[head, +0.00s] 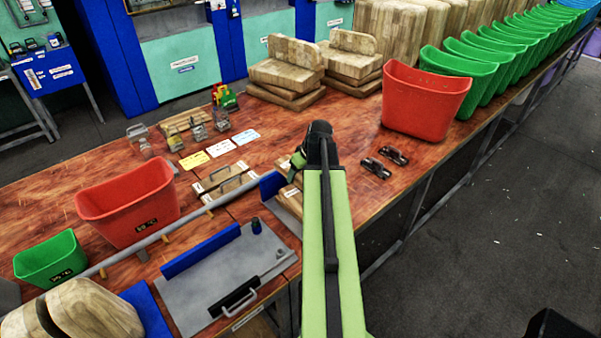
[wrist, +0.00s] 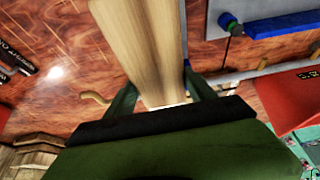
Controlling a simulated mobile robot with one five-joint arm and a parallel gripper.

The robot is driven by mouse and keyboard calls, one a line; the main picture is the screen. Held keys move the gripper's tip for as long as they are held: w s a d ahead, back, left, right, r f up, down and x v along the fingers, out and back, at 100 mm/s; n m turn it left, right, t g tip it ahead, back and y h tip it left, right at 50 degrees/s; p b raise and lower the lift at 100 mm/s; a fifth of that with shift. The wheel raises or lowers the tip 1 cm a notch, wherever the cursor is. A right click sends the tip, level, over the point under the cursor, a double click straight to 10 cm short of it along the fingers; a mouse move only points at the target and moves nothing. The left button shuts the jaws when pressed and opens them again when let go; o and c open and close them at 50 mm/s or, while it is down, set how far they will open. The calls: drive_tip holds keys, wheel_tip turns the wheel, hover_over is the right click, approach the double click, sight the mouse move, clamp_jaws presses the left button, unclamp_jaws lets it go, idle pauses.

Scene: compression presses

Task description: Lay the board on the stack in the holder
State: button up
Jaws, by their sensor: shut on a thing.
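My gripper (wrist: 160,96) is shut on a long pale wooden board (wrist: 143,45), which runs up and away between its two green fingers in the wrist view. In the head view my arm hides most of the gripper; a green finger shows at its left, with a bit of pale wood (head: 284,163) beside it. Below that stands a holder with a blue side wall (head: 270,185) and a grey base. Pale wood (head: 292,200) shows in it, partly hidden by my arm. I cannot tell how many boards lie there, or whether the held board touches them.
A grey plate with a blue rail (head: 205,250) and a black-handled clamp lies left of the holder. Red bins (head: 130,203) (head: 425,100) stand at both sides. Two dark small parts (head: 385,162) lie right of my arm. Wooden blocks (head: 290,75) stand behind.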

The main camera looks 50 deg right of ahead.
drive_tip(key=shift+f, duration=0.1)
wheel_tip(320, 180, down, 9)
drive_tip(key=b, duration=0.9)
drive_tip(key=shift+f, duration=0.15)
drive_tip(key=o, duration=1.7)
drive_tip(key=shift+o, duration=0.2)
